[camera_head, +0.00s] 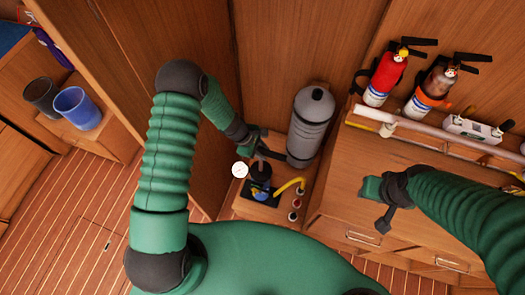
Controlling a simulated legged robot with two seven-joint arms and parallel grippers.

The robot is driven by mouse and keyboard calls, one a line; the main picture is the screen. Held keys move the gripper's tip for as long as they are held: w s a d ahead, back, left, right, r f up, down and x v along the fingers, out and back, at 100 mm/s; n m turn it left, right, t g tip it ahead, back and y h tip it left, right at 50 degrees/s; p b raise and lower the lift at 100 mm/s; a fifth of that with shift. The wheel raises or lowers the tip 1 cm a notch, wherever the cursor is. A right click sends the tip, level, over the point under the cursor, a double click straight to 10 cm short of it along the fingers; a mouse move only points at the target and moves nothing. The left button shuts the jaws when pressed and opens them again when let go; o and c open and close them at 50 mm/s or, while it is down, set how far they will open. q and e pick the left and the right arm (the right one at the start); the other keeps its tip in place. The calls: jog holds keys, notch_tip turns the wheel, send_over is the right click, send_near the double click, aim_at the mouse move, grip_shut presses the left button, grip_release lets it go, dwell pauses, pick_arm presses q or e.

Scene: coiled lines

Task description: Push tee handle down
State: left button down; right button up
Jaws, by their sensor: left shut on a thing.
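A small hand pump (260,172) with a dark body and a blue base stands on a low wooden ledge beside a grey cylinder. Its upright rod rises toward my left gripper (262,146). The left gripper is directly above the pump, shut on the tee handle at the top of the rod. The fingers hide most of the handle. A round white gauge (240,170) shows just left of the pump. A yellow hose (290,186) curves off to its right. My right gripper (374,205) hangs in front of the wooden cabinet, away from the pump; its jaw opening is unclear.
A grey cylinder (311,125) stands close behind the pump on the right. Small red-and-white fittings (294,210) are on the ledge. Red (385,76) and orange (430,92) extinguishers stand on the cabinet.

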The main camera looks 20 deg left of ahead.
pick_arm(q)
notch_tip(320, 180, down, 14)
jog(key=b, duration=1.2)
jog(key=shift+d+r, duration=0.1)
jog(key=shift+r, duration=0.05)
jog(key=shift+s+r, duration=0.1)
jog(key=shift+r, duration=0.05)
jog(key=c, duration=1.4)
grip_release()
jog(key=shift+o, duration=1.2)
jog(key=shift+w, duration=0.2)
jog(key=v, duration=1.6)
jog(key=shift+r, duration=0.2)
